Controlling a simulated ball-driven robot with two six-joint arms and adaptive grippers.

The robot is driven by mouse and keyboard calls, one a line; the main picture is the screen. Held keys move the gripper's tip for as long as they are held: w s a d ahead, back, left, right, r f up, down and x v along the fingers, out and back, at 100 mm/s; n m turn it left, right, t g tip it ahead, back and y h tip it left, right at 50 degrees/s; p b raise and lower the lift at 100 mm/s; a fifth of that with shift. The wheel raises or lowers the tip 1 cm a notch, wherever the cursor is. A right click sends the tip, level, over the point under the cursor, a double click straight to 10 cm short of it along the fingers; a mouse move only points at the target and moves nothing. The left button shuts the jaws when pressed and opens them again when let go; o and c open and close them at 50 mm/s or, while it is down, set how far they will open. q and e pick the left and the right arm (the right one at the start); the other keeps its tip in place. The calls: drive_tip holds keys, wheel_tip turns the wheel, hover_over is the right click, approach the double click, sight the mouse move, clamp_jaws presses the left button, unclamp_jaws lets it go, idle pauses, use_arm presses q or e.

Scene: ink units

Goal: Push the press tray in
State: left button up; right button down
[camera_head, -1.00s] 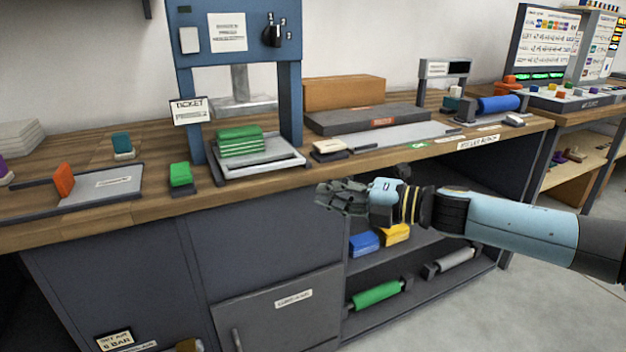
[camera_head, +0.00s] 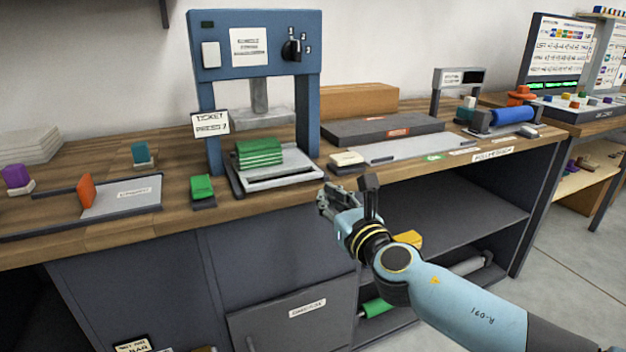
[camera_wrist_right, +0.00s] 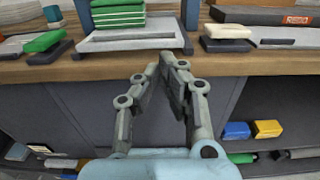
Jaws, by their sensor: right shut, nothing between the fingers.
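The press tray (camera_head: 281,180) is a light grey tray in a dark frame, sticking out at the front of the blue press (camera_head: 255,44). A stack of green pads (camera_head: 258,153) lies on it, in front of the press posts. My right gripper (camera_head: 322,199) is shut and empty, in front of the bench edge, to the right of the tray and apart from it. In the right wrist view the shut fingers (camera_wrist_right: 160,72) point at the bench edge, and the tray (camera_wrist_right: 130,37) is just beyond them, slightly left. My left gripper is not in view.
A green block (camera_head: 202,187) stands left of the tray and a cream-topped block (camera_head: 346,159) right of it. A ticket sign (camera_head: 210,124) hangs at the press's left post. Below the bench top are a cabinet door (camera_head: 290,318) and an open shelf (camera_head: 450,215).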

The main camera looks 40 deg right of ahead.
sight(309, 177)
drive_tip(key=x, duration=0.7)
drive_tip(key=shift+w, duration=0.2)
